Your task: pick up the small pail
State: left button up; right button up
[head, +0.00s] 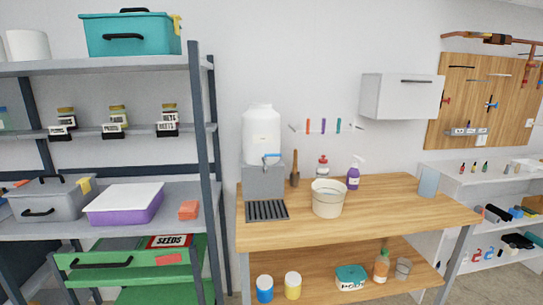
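A small cream-white pail (327,199) stands upright on the wooden workbench (400,210), a little right of the water dispenser. Its rim is open at the top, and a thin line that may be a handle shows near the rim. Its inside is only partly visible. Neither of my grippers shows in the head view.
The dispenser (263,135) stands left of the pail. A purple spray bottle (354,174) and a red-capped bottle (322,167) stand close behind it. The bench right of the pail is mostly clear. A metal shelf rack (205,150) stands at left.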

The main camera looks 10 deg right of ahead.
aim_at(328, 199)
jog(key=i+l, duration=0.15)
jog(key=l, duration=0.25)
jog(key=i+l, duration=0.15)
jog(key=l, duration=0.2)
jog(key=i+l, duration=0.2)
jog(key=l, duration=0.2)
jog(key=i+l, duration=0.15)
jog(key=l, duration=0.25)
